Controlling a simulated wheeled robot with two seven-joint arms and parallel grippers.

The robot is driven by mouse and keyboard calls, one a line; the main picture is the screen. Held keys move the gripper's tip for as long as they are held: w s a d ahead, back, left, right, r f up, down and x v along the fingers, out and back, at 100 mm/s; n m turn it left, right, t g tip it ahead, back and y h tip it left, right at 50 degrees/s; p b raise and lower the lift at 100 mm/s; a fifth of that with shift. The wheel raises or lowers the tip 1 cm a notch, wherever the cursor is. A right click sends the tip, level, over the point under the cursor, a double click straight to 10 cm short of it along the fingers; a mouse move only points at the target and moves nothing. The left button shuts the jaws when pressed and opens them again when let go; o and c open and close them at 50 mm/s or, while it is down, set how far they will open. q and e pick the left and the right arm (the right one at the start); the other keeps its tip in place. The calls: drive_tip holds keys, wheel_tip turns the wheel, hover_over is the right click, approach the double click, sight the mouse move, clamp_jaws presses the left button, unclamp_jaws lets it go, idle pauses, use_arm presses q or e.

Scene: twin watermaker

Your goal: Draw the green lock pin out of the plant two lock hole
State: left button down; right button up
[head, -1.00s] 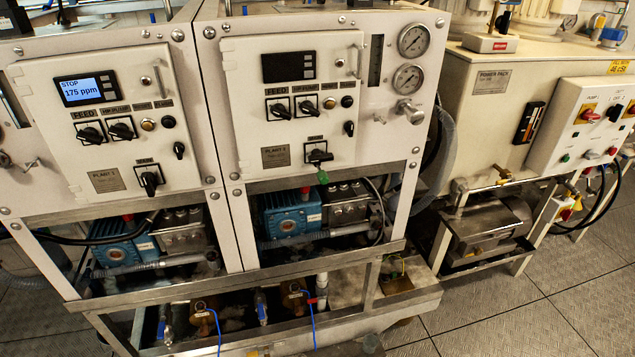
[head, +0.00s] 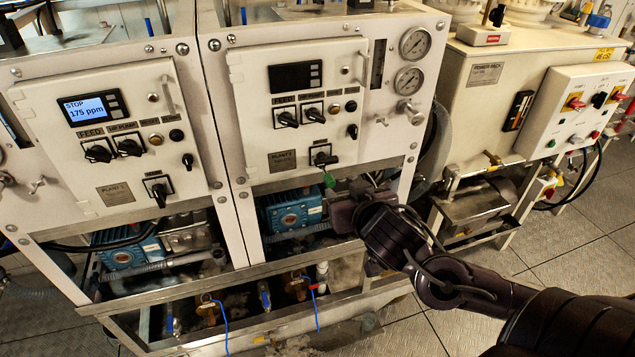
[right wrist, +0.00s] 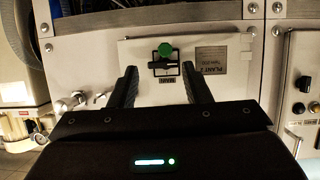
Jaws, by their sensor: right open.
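The green lock pin (head: 329,180) hangs at the black main switch (head: 322,158) low on the plant two panel (head: 256,140). In the right wrist view the pin's round green head (right wrist: 165,49) shows just above the switch handle (right wrist: 163,65). The lock hole itself is hidden behind the pin and switch. My right gripper (right wrist: 161,78) is open and empty, its two black fingers pointing at the panel on either side of the switch, short of the pin's head. In the head view its wrist is below and right of the pin. My left gripper is not in view.
The plant one panel (head: 105,140) with a lit display stands at left. Gauges (head: 411,60) and a valve knob (head: 407,110) are right of plant two. Blue pump (head: 290,208) and frame rails lie below. The power pack (head: 485,100) stands further right, with open floor before it.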

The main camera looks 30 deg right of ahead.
sight(331, 180)
drive_tip(key=x, duration=0.2)
drive_tip(key=p+x, duration=0.1)
drive_tip(key=x, duration=0.2)
drive_tip(key=shift+w+a+r+p, duration=0.25)
drive_tip(key=shift+w+p, duration=0.1)
drive_tip(key=shift+w, duration=0.2)
drive_tip(key=shift+x, duration=0.75)
drive_tip(key=shift+f, duration=0.1)
drive_tip(key=shift+c, duration=0.2)
clamp_jaws()
drive_tip(key=shift+s+a, duration=0.15)
drive_tip(key=shift+s, duration=0.55)
drive_tip(key=shift+s+a, duration=0.15)
drive_tip(key=shift+s, duration=0.6)
drive_tip(key=shift+f+b+v, duration=0.1)
drive_tip(key=shift+b+v, duration=0.25)
drive_tip(key=shift+v, duration=0.45)
drive_tip(key=shift+f+b+v, duration=0.15)
drive_tip(key=shift+b+v, duration=0.2)
drive_tip(key=shift+v, duration=0.4)
